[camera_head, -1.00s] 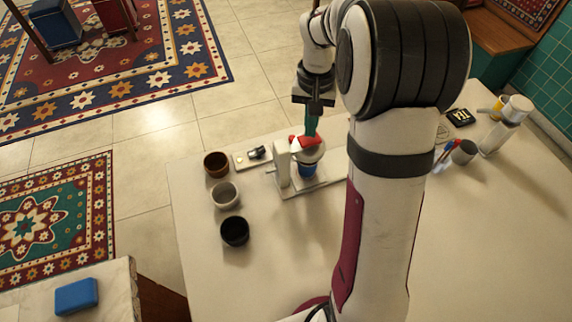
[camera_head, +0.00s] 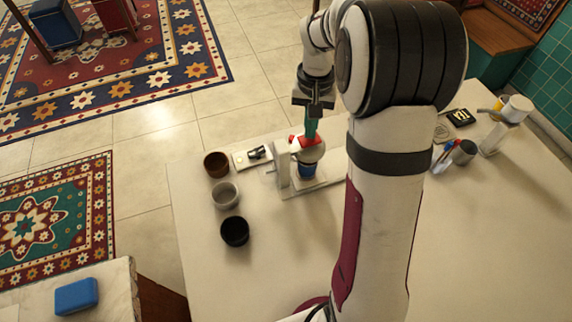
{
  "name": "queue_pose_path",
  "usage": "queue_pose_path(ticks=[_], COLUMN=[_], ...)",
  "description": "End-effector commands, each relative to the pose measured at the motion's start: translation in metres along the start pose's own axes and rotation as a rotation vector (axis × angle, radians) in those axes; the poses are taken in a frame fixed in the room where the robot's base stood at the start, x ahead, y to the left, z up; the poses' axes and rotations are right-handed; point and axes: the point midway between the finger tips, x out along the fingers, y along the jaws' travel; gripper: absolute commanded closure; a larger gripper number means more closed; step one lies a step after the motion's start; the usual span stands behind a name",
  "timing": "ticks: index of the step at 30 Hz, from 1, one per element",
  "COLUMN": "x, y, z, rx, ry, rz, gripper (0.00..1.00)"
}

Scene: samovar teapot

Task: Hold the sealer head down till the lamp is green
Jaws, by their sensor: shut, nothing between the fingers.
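The sealer (camera_head: 281,163) is a white machine with an upright post and a flat base, standing on the white table. My gripper (camera_head: 310,138) points down from above with green fingers shut and empty. The fingertips are at the red part on the head and appear to touch it. No lit lamp can be made out, so its colour cannot be told.
A brown cup (camera_head: 216,164), a grey cup (camera_head: 225,195) and a black cup (camera_head: 235,231) stand left of the sealer. A pen holder (camera_head: 464,153) and a white dispenser (camera_head: 507,125) stand at right.

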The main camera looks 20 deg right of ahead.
Motion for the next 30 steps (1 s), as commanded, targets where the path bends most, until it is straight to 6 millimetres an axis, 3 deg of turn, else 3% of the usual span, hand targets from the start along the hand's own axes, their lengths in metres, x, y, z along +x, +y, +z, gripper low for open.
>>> queue_pose_path(ticks=[15,30], x=[0.019,0.018], y=[0.000,0.000], z=[0.001,0.001], rx=[0.001,0.001], ry=[-0.002,-0.002], rz=[0.000,0.000], gripper=[1.00,1.00])
